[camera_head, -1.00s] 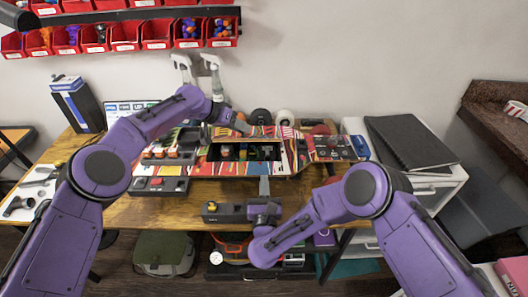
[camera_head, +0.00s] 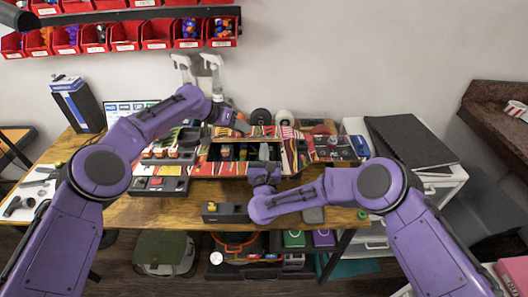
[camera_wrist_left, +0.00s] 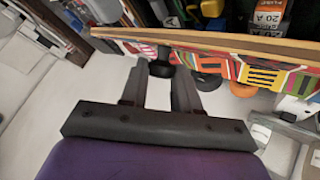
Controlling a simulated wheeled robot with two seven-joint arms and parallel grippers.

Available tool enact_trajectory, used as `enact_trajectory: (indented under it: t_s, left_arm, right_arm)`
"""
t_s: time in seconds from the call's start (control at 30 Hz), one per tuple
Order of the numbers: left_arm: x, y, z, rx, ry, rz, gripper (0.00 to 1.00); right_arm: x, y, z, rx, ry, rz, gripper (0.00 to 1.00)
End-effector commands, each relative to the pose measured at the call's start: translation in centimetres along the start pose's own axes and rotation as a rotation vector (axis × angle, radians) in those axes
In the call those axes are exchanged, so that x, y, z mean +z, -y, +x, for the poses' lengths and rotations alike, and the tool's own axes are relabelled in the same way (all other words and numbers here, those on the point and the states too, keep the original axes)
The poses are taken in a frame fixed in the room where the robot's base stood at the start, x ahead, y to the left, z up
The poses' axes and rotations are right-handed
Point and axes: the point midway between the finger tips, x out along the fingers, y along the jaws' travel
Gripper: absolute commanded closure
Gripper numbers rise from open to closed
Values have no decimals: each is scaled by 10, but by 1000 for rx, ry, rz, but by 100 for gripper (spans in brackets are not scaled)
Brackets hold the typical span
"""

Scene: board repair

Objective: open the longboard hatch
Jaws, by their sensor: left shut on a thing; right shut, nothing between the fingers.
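The longboard (camera_head: 205,168) lies across the workbench, its deck covered in coloured stripes. Its compartment (camera_head: 233,153) is open to view, with small parts inside. The hatch (camera_head: 262,131) stands raised along the back of the opening. In the left wrist view the hatch (camera_wrist_left: 245,72) shows its edge and patterned face. My left gripper (camera_head: 240,124) is behind the hatch. In its wrist view, its fingers (camera_wrist_left: 160,78) are shut on the black knob (camera_wrist_left: 160,66) on that face. My right gripper (camera_head: 264,152) is shut and empty, its fingertips over the compartment's right half.
A black box with a yellow button (camera_head: 225,212) sits at the bench's front edge. Spray bottles (camera_head: 212,80) stand behind the board. A fuse label (camera_wrist_left: 270,18) shows inside the compartment. Red bins (camera_head: 157,32) hang above. A black case (camera_head: 410,142) lies on the right cabinet.

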Motion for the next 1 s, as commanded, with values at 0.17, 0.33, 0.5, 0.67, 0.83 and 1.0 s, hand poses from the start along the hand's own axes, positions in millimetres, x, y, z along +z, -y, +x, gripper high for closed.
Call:
enact_trajectory:
  t_s: [0.17,0.33,0.5,0.67,0.83,1.0]
  left_arm:
    - [0,0,-1,-1,0,0,100]
    - [1,0,1,2,4,1,100]
    - [3,-1,2,3,8,1,46]
    - [2,-1,2,4,8,2,46]
    - [1,0,-4,2,5,1,46]
    - [0,0,-38,1,0,0,46]
  right_arm:
    - [13,0,10,-2,2,2,100]
    - [16,1,13,-3,6,1,100]
    - [17,1,13,-3,7,1,100]
    - [16,1,12,-2,6,1,100]
    - [15,0,12,-1,4,1,100]
    - [15,0,11,-1,3,0,100]
